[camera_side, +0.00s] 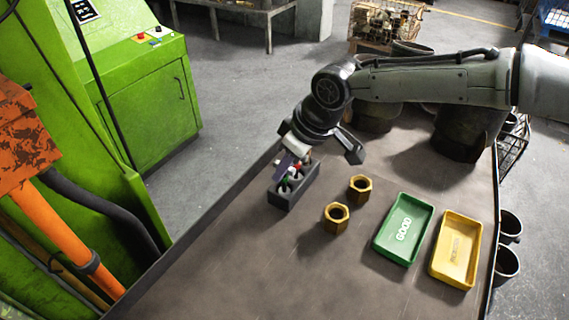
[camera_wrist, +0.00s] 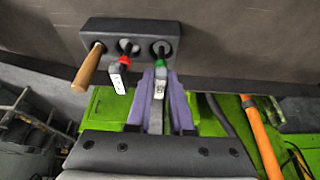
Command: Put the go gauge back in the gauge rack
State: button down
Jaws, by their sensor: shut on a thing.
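The dark grey gauge rack (camera_side: 283,199) stands on the bench; in the wrist view (camera_wrist: 100,27) it shows a row of three round holes. The go gauge (camera_wrist: 160,72), with a green collar and a white tag, is between the purple fingers of my gripper (camera_wrist: 161,90), which is shut on it. Its far end is at the right-hand hole; how deep it sits I cannot tell. A red-collared gauge (camera_wrist: 124,66) is in the middle hole and a wooden-handled tool (camera_wrist: 88,68) in the left one. In the side view my gripper (camera_side: 287,165) is tilted over the rack.
Two brass hex nuts (camera_side: 336,217) (camera_side: 360,188) stand on the bench right of the rack. A green GOOD tray (camera_side: 385,246) and a yellow tray (camera_side: 440,265) lie further right. The bench front is clear. A green machine (camera_side: 140,100) stands beyond the left edge.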

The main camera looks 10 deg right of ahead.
dwell(0.3)
jog(key=c, duration=0.7)
grip_release()
jog(key=shift+c, duration=0.2)
jog(key=v, duration=0.9)
jog(key=shift+w+a+r, duration=0.25)
jog(key=shift+w+r, duration=0.05)
jog(key=shift+r, duration=0.25)
